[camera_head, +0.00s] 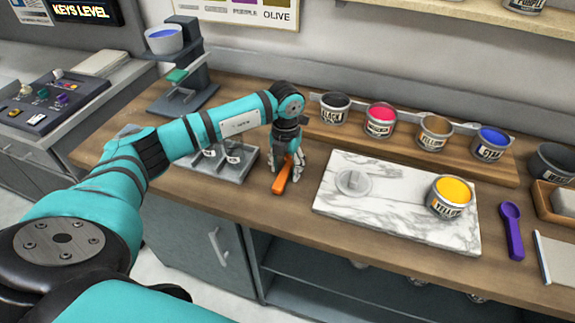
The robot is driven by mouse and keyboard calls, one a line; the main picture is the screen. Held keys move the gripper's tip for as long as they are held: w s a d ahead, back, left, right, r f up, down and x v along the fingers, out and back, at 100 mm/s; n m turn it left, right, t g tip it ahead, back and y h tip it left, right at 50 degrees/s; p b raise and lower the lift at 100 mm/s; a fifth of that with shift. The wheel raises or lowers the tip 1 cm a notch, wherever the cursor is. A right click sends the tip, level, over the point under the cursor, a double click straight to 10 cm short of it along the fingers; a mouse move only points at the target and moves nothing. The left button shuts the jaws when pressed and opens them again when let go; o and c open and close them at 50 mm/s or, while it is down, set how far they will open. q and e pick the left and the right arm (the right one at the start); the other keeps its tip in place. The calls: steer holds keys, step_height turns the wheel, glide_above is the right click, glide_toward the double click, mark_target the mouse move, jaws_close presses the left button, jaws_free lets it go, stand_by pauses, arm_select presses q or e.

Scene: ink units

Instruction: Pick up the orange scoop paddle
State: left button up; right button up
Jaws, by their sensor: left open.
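The orange scoop paddle (282,178) lies on the wooden counter, left of the marble slab. My left gripper (287,172) reaches down over it from above, with its fingers around or just beside the paddle's upper part. The jaws are open. The gripper and wrist hide part of the paddle, and I cannot tell whether the fingers touch it. My right gripper is not in view.
Several ink cans stand on a raised board (460,162) behind. A purple scoop (512,230) lies at right. A grey tray (226,165) sits left of the gripper.

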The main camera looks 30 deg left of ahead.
mark_target(286, 169)
arm_select(q)
jaws_close()
stand_by(0.3)
stand_by(0.3)
steer(key=shift+w+r+b, duration=0.1)
steer(key=shift+r+b, duration=0.3)
steer(key=shift+r, duration=0.15)
step_height(286, 169, up, 2)
steer(key=shift+r+b, duration=0.2)
steer(key=shift+b, duration=0.4)
steer(key=s+b, duration=0.1)
steer(key=s, duration=0.4)
steer(key=s+b, duration=0.1)
steer(key=s, duration=0.4)
steer(key=s+r+b, duration=0.1)
steer(key=s+b, duration=0.1)
steer(key=s, duration=0.3)
steer(key=shift+d+r, duration=0.1)
steer(key=shift+d, duration=0.3)
steer(key=shift+s+d+r, duration=0.1)
steer(key=shift+s+r, duration=0.05)
steer(key=shift+s, duration=0.45)
